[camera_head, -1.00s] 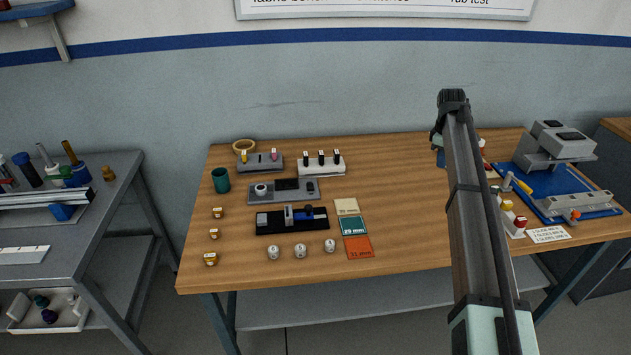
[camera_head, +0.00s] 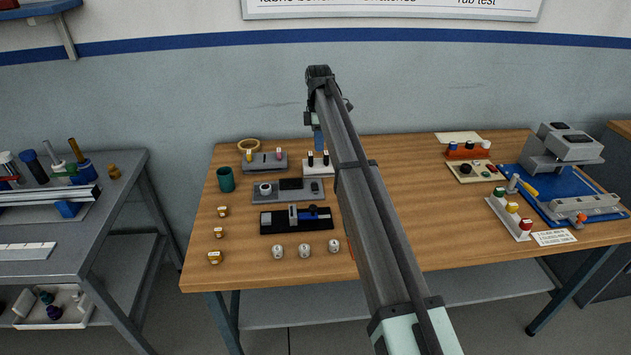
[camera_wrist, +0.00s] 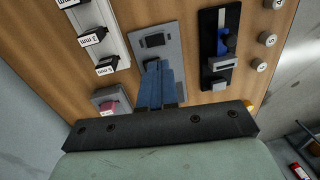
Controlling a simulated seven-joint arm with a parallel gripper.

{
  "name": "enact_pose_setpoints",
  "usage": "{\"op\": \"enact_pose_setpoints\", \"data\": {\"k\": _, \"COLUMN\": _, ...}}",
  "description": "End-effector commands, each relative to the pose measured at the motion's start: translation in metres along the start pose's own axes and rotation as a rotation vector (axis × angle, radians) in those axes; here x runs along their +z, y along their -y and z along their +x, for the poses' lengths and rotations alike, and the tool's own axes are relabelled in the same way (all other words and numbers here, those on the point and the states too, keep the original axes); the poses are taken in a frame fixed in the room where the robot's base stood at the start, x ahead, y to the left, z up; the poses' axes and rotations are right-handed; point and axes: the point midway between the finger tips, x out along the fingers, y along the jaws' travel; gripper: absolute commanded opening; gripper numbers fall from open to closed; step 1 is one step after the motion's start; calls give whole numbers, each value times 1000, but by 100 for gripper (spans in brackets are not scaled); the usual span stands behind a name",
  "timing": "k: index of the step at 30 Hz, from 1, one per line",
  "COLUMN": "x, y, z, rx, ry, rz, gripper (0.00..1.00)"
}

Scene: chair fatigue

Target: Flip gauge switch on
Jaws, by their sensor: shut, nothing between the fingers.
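The gauge is a grey flat unit (camera_head: 262,196) on the wooden table, with a round white dial at its left, a dark display in the middle and a small dark switch (camera_head: 315,186) at its right end. In the wrist view the gauge plate (camera_wrist: 173,34) lies beyond my fingers, with the dark switch (camera_wrist: 155,40) visible past their tips. My gripper (camera_head: 318,140) is shut and empty; its blue fingers also show in the wrist view (camera_wrist: 154,68). They hide the dial and part of the display. I cannot tell the switch's position or whether the fingers touch anything.
A black slide fixture (camera_head: 296,220) lies in front of the gauge. Behind it are a grey holder (camera_head: 264,165) and a white rack with black labelled pieces (camera_wrist: 92,35). A green cup (camera_head: 225,179) stands left.

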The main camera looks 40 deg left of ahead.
Motion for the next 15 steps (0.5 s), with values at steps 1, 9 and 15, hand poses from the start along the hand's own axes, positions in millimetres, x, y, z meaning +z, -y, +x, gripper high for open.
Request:
{"op": "enact_pose_setpoints", "data": {"k": 1, "x": -6, "y": 0, "z": -1, "rx": -3, "ry": -1, "rz": -12, "gripper": 0}}
{"op": "enact_pose_setpoints", "data": {"k": 9, "x": -14, "y": 1, "z": -1, "rx": -7, "ry": -2, "rz": -28, "gripper": 0}}
{"op": "enact_pose_setpoints", "data": {"k": 15, "x": -14, "y": 1, "z": -1, "rx": -7, "ry": -2, "rz": -27, "gripper": 0}}
